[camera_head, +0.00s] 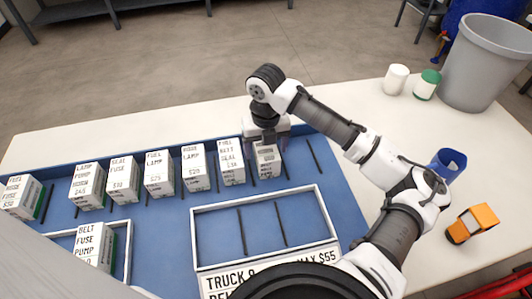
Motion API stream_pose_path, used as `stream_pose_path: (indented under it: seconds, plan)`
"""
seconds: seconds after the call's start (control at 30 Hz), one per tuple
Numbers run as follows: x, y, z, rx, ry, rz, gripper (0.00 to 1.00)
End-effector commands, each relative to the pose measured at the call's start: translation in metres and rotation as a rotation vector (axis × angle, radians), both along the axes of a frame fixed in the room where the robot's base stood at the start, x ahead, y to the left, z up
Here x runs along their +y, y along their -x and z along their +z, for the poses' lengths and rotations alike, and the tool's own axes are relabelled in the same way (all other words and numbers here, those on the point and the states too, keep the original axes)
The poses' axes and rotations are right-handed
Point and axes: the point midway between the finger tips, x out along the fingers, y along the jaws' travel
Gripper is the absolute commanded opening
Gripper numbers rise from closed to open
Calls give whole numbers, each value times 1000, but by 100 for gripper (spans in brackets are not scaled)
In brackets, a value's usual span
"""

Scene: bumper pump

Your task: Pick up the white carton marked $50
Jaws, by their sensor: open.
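A row of white cartons with black lettering stands on the blue mat (345,215). My gripper (267,152) points down over the rightmost carton (268,161) in the row, with its open fingers at either side of that carton's top. The print on this carton is too small to read, so I cannot tell whether it is marked $50.
A framed tray (328,214) labelled TRUCK, with "MAX $55", lies in front, empty between its dark dividers. A second tray (128,250) at left holds a carton (94,244). Cups (396,79), a blue cup (447,165), an orange toy truck (472,223) and a grey bin (487,62) stand right.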

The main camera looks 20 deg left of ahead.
Motion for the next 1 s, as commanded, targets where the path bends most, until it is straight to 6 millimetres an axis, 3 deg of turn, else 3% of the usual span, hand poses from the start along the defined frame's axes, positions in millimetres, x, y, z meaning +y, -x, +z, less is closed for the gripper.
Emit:
stream_pose_path:
  seconds: [0.23,0.67,1.0]
  plan:
    - [0,0,-2,0,0,0,77]
    - [0,0,-1,0,0,0,21]
    - [0,-1,3,-2,-1,0,21]
